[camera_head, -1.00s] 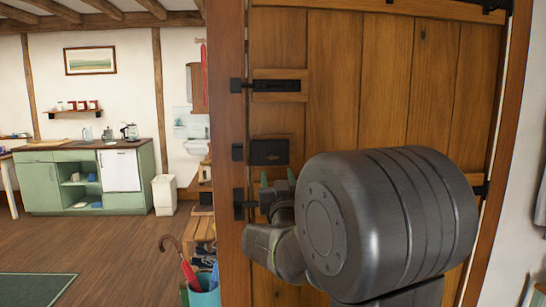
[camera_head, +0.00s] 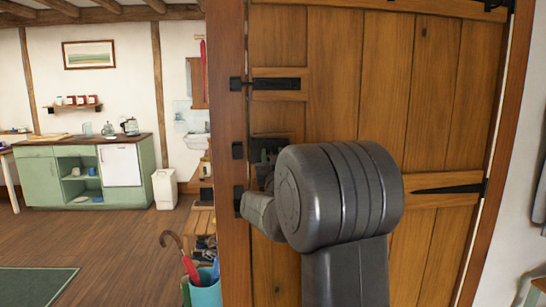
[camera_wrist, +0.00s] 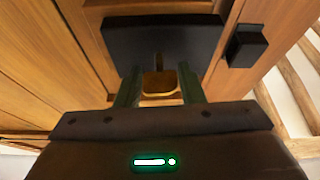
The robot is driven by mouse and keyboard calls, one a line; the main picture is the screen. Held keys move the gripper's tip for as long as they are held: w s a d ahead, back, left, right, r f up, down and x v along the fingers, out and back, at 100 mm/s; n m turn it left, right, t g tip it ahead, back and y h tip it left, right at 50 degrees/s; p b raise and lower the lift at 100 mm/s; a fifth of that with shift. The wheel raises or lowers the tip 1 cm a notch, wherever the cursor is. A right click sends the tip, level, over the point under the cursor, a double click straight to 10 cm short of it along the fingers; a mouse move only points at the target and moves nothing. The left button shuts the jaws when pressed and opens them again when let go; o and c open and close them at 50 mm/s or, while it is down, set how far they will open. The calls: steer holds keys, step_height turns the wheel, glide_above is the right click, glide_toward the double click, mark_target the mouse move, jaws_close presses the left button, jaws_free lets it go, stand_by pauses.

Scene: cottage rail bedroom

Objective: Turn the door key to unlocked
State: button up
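The dark lock box (camera_head: 268,146) is fixed on the wooden door; my arm partly covers it in the head view. In the wrist view the lock box (camera_wrist: 165,42) fills the top middle. A brass-coloured key (camera_wrist: 160,84) sticks out of it toward me, its dark stem above the bow. My gripper (camera_wrist: 159,80) is open, with one green-grey finger on each side of the key's bow. The gaps are narrow, and I cannot tell whether a finger touches the key. In the head view my gripper is mostly hidden behind my wrist.
Black latch fittings (camera_head: 276,84) sit above the lock box, and a black keeper (camera_wrist: 246,46) is on the frame beside it. An umbrella stand (camera_head: 205,291) and a bench (camera_head: 201,222) stand left of the door. The floor (camera_head: 110,235) farther left is open.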

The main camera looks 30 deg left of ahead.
steer(key=c, duration=0.5)
steer(key=shift+f+m+b, duration=0.1)
steer(key=shift+m+b, duration=0.2)
steer(key=shift+b, duration=0.05)
steer(key=shift+m+t+h+b, duration=0.3)
steer(key=shift+m+b, duration=0.1)
steer(key=shift+m, duration=0.1)
steer(key=o, duration=1)
steer(key=shift+c, duration=0.2)
steer(key=b+v, duration=0.2)
steer(key=v, duration=1.1)
steer(key=shift+s+d, duration=0.25)
steer(key=shift+s, duration=0.05)
